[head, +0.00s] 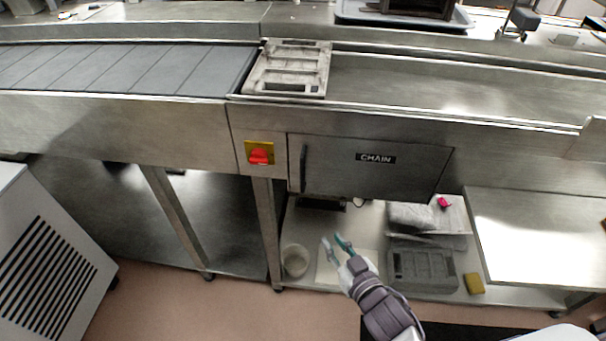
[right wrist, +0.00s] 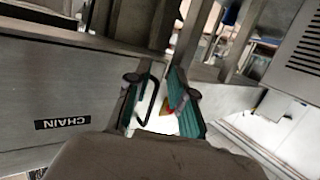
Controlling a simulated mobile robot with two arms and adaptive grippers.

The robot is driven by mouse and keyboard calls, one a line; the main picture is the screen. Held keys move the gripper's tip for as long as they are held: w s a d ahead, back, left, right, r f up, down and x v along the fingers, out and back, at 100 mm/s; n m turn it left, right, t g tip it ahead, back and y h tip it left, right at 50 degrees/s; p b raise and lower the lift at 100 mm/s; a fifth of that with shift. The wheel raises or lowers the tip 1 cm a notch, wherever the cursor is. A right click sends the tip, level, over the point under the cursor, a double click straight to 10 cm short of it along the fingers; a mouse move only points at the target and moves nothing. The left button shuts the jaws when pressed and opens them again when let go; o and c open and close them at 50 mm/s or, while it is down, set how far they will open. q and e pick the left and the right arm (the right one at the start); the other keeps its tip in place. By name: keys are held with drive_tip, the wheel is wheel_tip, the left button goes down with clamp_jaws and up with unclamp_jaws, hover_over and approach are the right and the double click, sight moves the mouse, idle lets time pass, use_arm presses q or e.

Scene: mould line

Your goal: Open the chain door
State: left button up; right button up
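The chain door (head: 340,180) is a grey metal panel labelled CHAIN on the front of the steel line, and it looks shut. Its dark vertical handle (head: 303,167) is at its left end. My right gripper (head: 334,242) is open and empty, below the door in the picture and apart from it. In the right wrist view the door (right wrist: 50,85) appears upside down at the left. There the dark handle (right wrist: 147,97) shows between the two teal-padded fingers of my right gripper (right wrist: 155,80); the distance to it is hard to tell. My left gripper is not in view.
A red switch on a yellow plate (head: 259,154) sits left of the door. The lower shelf holds a pale bucket (head: 295,261), a grey mould (head: 422,268) and a yellow sponge (head: 474,284). A steel table (head: 540,225) stands at the right and a vented cabinet (head: 45,265) at the left.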

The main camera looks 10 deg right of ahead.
drive_tip(key=t+y, duration=0.1)
drive_tip(key=t, duration=0.1)
approach(303, 175)
drive_tip(key=s, duration=0.3)
drive_tip(key=x, duration=0.9)
drive_tip(key=p+x, duration=0.1)
drive_tip(key=x, duration=0.3)
drive_tip(key=shift+w+d, duration=0.3)
drive_tip(key=shift+d, duration=0.05)
drive_tip(key=shift+c, duration=0.2)
clamp_jaws()
